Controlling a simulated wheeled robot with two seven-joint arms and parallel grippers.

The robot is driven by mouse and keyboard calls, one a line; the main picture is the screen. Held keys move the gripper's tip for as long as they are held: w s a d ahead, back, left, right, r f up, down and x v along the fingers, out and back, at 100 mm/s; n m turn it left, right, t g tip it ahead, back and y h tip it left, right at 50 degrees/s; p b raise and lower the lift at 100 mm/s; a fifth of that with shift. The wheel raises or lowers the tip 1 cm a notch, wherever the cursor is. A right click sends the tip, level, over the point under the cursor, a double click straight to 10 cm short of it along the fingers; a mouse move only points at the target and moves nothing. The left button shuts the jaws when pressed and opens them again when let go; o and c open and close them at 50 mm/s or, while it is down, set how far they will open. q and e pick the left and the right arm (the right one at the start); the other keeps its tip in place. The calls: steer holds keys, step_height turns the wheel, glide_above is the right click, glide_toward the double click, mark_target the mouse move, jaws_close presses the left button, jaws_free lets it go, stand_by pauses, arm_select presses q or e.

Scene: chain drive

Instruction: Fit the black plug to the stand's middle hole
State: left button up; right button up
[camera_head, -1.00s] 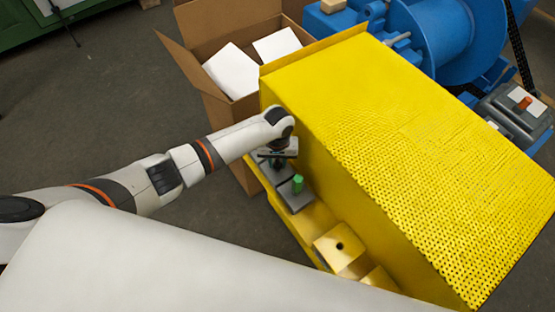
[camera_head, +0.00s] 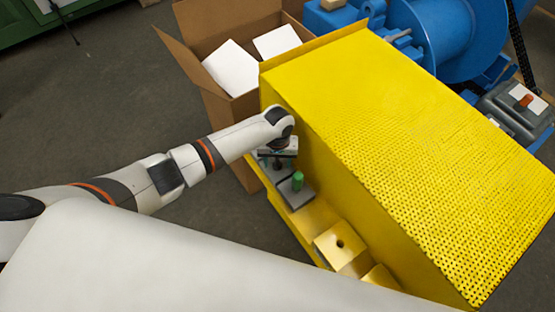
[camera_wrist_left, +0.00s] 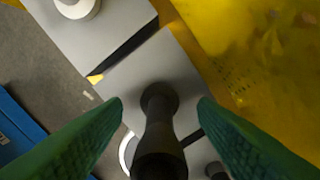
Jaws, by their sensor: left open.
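My left gripper (camera_head: 280,164) is at the far end of the ledge beside the yellow housing. In the left wrist view its two green fingers (camera_wrist_left: 160,125) are apart, one on each side of the black plug (camera_wrist_left: 160,140). The plug stands on a grey plate of the stand (camera_wrist_left: 180,65), with gaps between it and the fingers. How deep it sits, and in which hole, I cannot tell. In the head view the gripper largely hides the plug. My right gripper is out of view.
The large yellow housing (camera_head: 400,140) rises directly right of the gripper. A yellow block with a hole (camera_head: 339,244) sits nearer on the ledge. An open cardboard box (camera_head: 222,105) stands behind. The floor to the left is clear.

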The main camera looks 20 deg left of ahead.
arm_select(q)
step_height(320, 180, up, 12)
steer(key=shift+f, duration=0.1)
stand_by(0.7)
steer(key=s+d+f+m+t+h, duration=0.1)
steer(key=s+d+f+m+h, duration=0.2)
steer(key=s, duration=0.9)
steer(key=s+a+r+m+t+y, duration=0.1)
steer(key=s+a+r, duration=0.1)
steer(key=s+a, duration=0.35)
steer(key=s+a+r+m+t+y, duration=0.1)
steer(key=s+a+r+t+y, duration=0.15)
steer(key=s, duration=0.55)
step_height(320, 180, down, 27)
steer(key=s+g, duration=0.2)
steer(key=s+a+f, duration=0.2)
steer(key=s+f, duration=0.5)
steer(key=s, duration=0.1)
steer(key=s+a+f+g, duration=0.1)
steer(key=s+f, duration=0.6)
steer(key=f, duration=0.1)
steer(key=shift+s+a+f, duration=0.2)
steer(key=shift+s+a, duration=0.15)
